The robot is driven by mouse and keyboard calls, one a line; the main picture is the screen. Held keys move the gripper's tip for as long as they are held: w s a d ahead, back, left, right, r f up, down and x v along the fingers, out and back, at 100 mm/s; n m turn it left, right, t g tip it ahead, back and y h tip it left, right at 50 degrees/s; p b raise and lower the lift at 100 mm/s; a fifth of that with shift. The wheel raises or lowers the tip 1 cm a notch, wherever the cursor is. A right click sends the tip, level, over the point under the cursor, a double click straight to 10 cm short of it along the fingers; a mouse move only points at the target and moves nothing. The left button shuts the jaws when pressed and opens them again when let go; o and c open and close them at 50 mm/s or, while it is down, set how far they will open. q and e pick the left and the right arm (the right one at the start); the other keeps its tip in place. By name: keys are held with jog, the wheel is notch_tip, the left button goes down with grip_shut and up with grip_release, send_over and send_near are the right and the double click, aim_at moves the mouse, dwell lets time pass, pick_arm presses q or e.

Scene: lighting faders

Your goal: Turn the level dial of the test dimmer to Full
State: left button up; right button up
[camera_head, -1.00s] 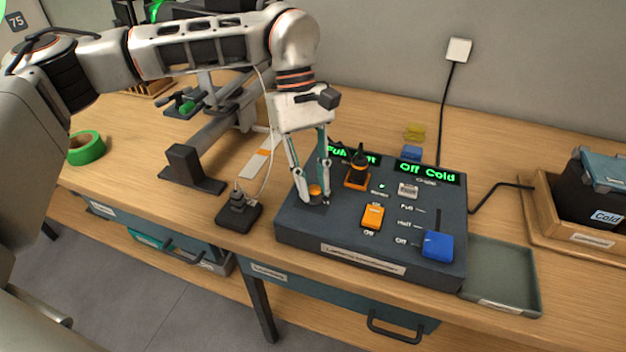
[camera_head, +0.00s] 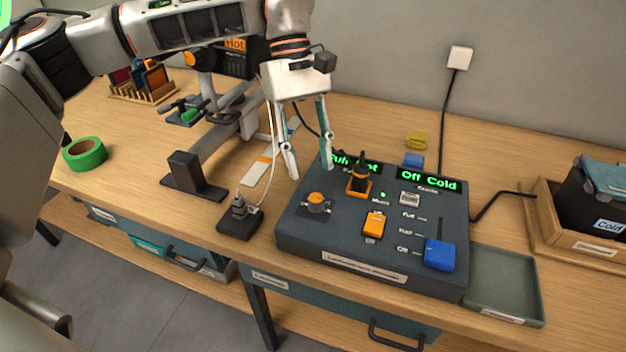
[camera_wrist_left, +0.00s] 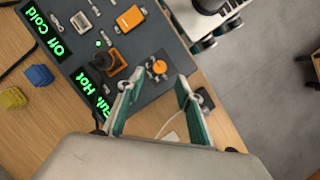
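The dark console (camera_head: 335,240) carries a round dial (camera_head: 317,203) with an orange top at its left. The same dial shows in the left wrist view (camera_wrist_left: 158,67), just beyond the fingertips. A black knob (camera_head: 359,180) on an orange base stands behind and right of it. The left display (camera_head: 352,163) reads "Full Hot", partly hidden by a finger; the right display (camera_head: 428,180) reads "Off Cold". My left gripper (camera_head: 309,170) is open and empty, raised above and behind the dial, apart from it. My right gripper is out of view.
The console also has an orange switch (camera_head: 374,224) and a blue slider (camera_head: 439,254). A black box with a cable (camera_head: 240,218) stands left of it. A grey tray (camera_head: 515,290) lies to the right. Green tape (camera_head: 85,154) lies far left.

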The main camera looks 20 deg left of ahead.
pick_arm(q)
jog(key=v, duration=0.5)
jog(key=shift+w+a+r, duration=0.1)
jog(key=shift+r, duration=0.25)
